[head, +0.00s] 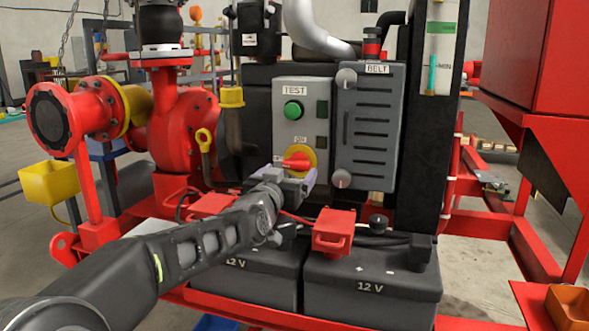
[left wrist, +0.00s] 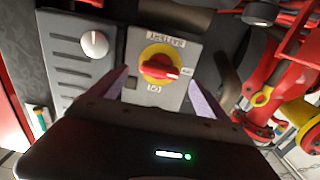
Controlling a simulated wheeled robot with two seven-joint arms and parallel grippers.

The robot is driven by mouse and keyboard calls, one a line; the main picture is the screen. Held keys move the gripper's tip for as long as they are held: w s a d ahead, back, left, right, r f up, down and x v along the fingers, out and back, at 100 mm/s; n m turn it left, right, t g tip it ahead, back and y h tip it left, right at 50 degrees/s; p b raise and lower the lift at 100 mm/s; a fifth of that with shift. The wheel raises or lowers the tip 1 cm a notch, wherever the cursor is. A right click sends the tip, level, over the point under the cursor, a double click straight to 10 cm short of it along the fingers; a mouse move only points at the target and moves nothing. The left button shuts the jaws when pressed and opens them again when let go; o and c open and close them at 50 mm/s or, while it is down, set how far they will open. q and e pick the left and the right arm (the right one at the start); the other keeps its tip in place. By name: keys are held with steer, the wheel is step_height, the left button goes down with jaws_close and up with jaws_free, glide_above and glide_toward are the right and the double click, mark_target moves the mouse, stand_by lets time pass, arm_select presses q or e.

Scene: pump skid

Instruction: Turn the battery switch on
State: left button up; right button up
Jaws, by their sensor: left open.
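The battery switch (head: 299,160) is a red handle on a yellow disc, low on a grey panel under a green TEST button (head: 293,110). The handle lies about level, its narrow end towards the left in the head view. An ON label (head: 300,140) sits above the disc. In the left wrist view, which is turned over, the switch (left wrist: 160,67) shows between my two fingers. My left gripper (head: 290,178) is open in front of the switch, one finger either side, with no clear contact. It hides the lower part of the disc in the head view. My right gripper is out of view.
A grey BELT guard (head: 366,125) with round knobs stands close right of the panel. Two 12 V batteries (head: 372,285) with red terminal covers (head: 333,232) and cables lie below. A red pump (head: 180,130) stands to the left.

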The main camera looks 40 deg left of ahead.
mark_target(295, 167)
arm_select(q)
steer(key=shift+x, duration=2.35)
steer(key=shift+c, duration=0.2)
steer(key=c, duration=1.3)
